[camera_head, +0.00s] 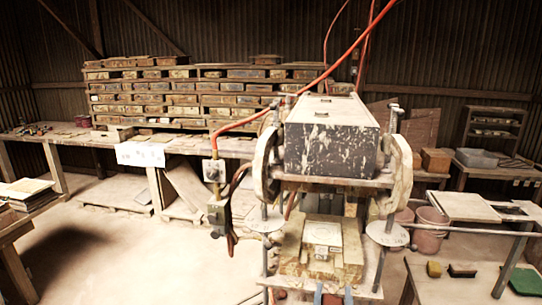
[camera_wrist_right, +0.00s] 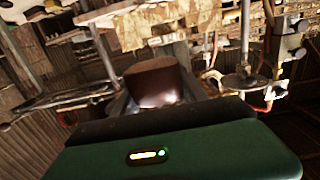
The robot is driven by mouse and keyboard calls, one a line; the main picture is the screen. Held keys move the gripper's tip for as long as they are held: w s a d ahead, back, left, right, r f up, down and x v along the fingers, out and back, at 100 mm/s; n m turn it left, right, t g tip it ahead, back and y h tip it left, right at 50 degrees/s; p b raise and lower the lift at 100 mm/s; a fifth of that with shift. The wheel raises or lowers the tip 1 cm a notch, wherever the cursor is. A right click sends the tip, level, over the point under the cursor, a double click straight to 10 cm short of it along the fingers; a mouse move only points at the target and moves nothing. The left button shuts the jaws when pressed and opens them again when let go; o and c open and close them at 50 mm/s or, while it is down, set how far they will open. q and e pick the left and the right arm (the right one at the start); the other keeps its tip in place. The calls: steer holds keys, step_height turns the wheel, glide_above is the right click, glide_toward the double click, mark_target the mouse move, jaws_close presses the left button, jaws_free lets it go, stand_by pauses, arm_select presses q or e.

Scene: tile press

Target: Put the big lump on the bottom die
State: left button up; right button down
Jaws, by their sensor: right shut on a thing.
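The big lump (camera_wrist_right: 155,82) is brown and smooth in the right wrist view, between the fingers of my right gripper (camera_wrist_right: 158,100), which is shut on it. In the head view my right gripper (camera_head: 333,297) shows only as fingertips at the bottom edge, in front of the press, with a bit of brown between them. The bottom die (camera_head: 322,236) is a pale block with a square top, low in the press, beyond the gripper and apart from it. No lump shows on the die. My left gripper is in neither view.
The press (camera_head: 333,135) has a dark upper box, side wheels and posts around the die. Orange hoses run above it. A table (camera_head: 425,290) at right holds a yellow sponge (camera_head: 434,269), a dark piece (camera_head: 462,271) and a green block (camera_head: 525,281). The die's front side looks open.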

steer(key=s+d+f+n+y, duration=0.1)
steer(key=s+d+f+y, duration=0.1)
steer(key=f, duration=0.6)
steer(key=s+d+f+n+y, duration=0.1)
steer(key=s+d+f+y, duration=0.1)
steer(key=f, duration=0.7)
steer(key=shift+s+d+f+n, duration=0.3)
steer(key=shift+s+d, duration=0.35)
steer(key=shift+s, duration=0.45)
